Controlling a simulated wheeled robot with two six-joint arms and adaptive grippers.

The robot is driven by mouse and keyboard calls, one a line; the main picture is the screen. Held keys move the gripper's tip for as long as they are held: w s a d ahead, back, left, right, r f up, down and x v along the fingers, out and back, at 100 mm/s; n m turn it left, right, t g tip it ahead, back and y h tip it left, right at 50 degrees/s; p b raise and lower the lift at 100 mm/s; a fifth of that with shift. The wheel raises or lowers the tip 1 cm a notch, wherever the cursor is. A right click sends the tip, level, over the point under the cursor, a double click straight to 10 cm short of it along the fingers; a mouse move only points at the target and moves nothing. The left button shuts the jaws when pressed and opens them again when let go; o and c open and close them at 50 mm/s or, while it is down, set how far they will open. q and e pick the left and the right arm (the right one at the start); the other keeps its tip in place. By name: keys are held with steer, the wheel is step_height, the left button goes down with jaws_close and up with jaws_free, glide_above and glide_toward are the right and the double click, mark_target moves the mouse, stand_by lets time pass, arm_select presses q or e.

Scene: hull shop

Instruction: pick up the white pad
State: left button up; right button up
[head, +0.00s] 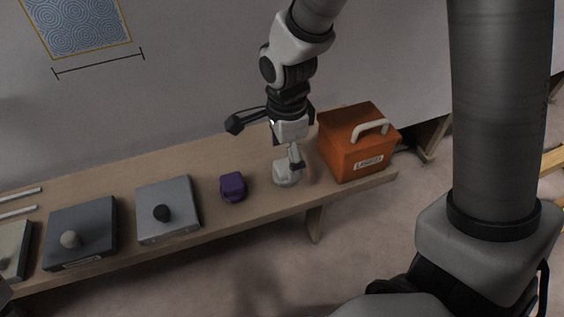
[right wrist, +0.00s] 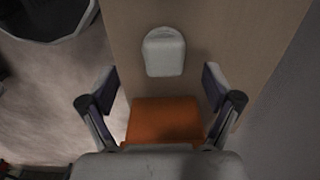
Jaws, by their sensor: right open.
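The white pad (head: 284,180) is a small rounded block on the wooden bench, just left of the orange box. It also shows in the right wrist view (right wrist: 164,54), where it lies beyond the fingertips. My right gripper (head: 294,162) is above the pad and partly covers it in the head view. In the right wrist view its two fingers (right wrist: 161,84) are spread apart with nothing held between them. I cannot tell from these views the exact height of the fingertips over the pad. My left gripper does not show clearly.
The bench (head: 115,180) runs along the wall. The orange box (head: 350,160) with a pale handle stands close on the right. A purple block (head: 232,187) sits to the left, then a grey knobbed plate (head: 178,222) and a dark one (head: 92,222). The floor in front is open.

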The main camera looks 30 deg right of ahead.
mark_target(286, 165)
steer(key=f, duration=0.1)
steer(key=f+b, duration=0.1)
steer(key=f, duration=0.1)
steer(key=f+b, duration=0.1)
steer(key=f, duration=0.1)
steer(key=shift+w+d, duration=0.15)
steer(key=shift+w, duration=0.1)
steer(key=shift+r, duration=0.1)
steer(key=shift+c, duration=0.6)
steer(key=c, duration=1.1)
steer(key=shift+c, duration=0.2)
